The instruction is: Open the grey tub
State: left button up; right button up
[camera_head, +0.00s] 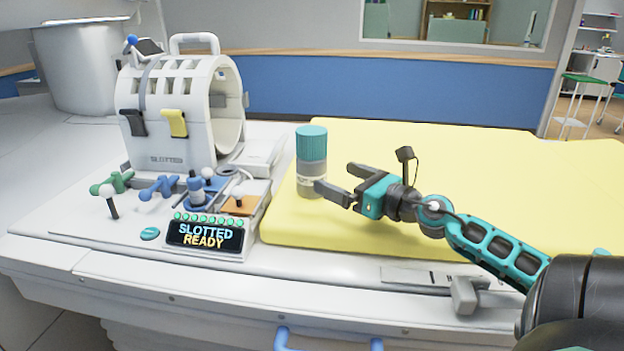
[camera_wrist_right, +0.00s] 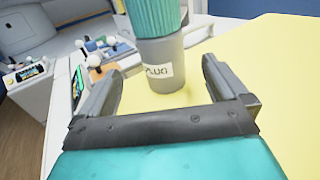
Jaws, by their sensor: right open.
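The grey tub (camera_head: 310,180) stands upright on the yellow mat near its left edge. It has a ribbed teal lid (camera_head: 312,143) on top and a white label. My right gripper (camera_head: 335,181) is open just to the right of the tub, level with its grey body. In the right wrist view the tub (camera_wrist_right: 165,68) stands ahead, beyond and between the two open fingers (camera_wrist_right: 160,85), and its label partly reads "UG". The top of the lid is cut off there. Nothing is held in the right gripper. My left gripper is not in view.
A white ring-shaped scanner model (camera_head: 170,110) labelled "SLOTTED" stands left of the tub. In front of it are coloured levers and a display (camera_head: 205,235) reading "SLOTTED READY". The yellow mat (camera_head: 480,160) is clear behind and right of my gripper.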

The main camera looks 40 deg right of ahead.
aim_at(306, 165)
jog(key=shift+w+a+f+p, duration=0.1)
jog(key=shift+w+a, duration=0.05)
jog(key=shift+w, duration=1.6)
jog(key=shift+w+a+f+p, duration=0.1)
jog(key=shift+w+a, duration=0.05)
jog(key=shift+w, duration=1.6)
jog(key=shift+w+a+f+p, duration=0.1)
jog(key=shift+w+a, duration=0.05)
jog(key=shift+w, duration=1.6)
jog(key=shift+c, duration=0.3)
jog(key=c, duration=1.3)
jog(key=shift+r, duration=0.15)
jog(key=shift+c, duration=0.3)
